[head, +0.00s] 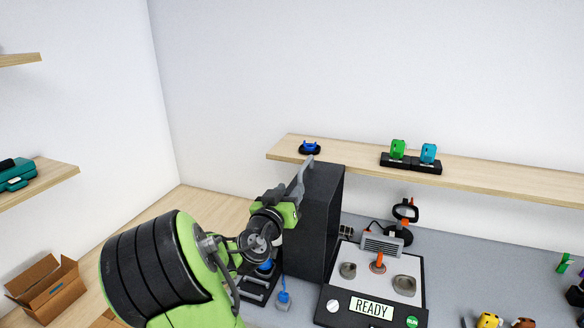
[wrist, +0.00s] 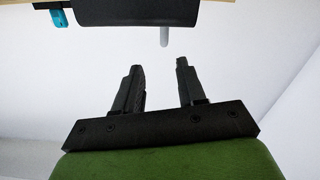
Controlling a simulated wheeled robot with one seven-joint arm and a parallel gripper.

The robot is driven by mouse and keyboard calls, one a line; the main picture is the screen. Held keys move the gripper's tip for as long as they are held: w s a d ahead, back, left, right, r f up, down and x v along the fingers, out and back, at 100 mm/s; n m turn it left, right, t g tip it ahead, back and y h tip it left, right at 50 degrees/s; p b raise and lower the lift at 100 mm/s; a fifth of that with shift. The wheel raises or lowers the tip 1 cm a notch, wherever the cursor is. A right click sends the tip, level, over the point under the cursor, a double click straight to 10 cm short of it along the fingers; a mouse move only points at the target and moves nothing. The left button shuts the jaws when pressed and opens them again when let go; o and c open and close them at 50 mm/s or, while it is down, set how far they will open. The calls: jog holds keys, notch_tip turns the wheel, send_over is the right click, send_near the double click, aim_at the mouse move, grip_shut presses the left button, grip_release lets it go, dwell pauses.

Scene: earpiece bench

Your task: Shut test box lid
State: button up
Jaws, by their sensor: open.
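The tall dark box (head: 322,225), which I take to be the test box, stands on the bench just right of my arm. I cannot tell in the head view which part is its lid. My gripper (head: 304,170) is raised at the box's upper left edge, pointing up. In the wrist view, my gripper (wrist: 160,70) is open, with nothing between its fingers. A dark panel (wrist: 130,12) lies beyond the fingertips, with a light grey peg (wrist: 164,36) sticking out between them in the picture. The peg looks apart from both fingers.
A wooden shelf (head: 480,178) runs behind the box, holding a blue earpiece (head: 310,147) and green and cyan ones in black stands. A console reading READY (head: 372,307) stands right of the box. A blue item (head: 284,298) lies low beside my arm.

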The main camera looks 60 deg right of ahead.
aim_at(299, 174)
jog(key=d+p, duration=0.1)
jog(key=d, duration=0.2)
jog(key=w+d+p, duration=0.1)
jog(key=d, duration=0.3)
jog(key=w+d+p, duration=0.1)
jog(key=d+p, duration=0.1)
jog(key=d, duration=0.2)
jog(key=shift+w+d+r, duration=0.1)
jog(key=shift+d, duration=0.05)
jog(key=shift+w+d, duration=0.15)
jog(key=shift+d, duration=0.1)
grip_shut()
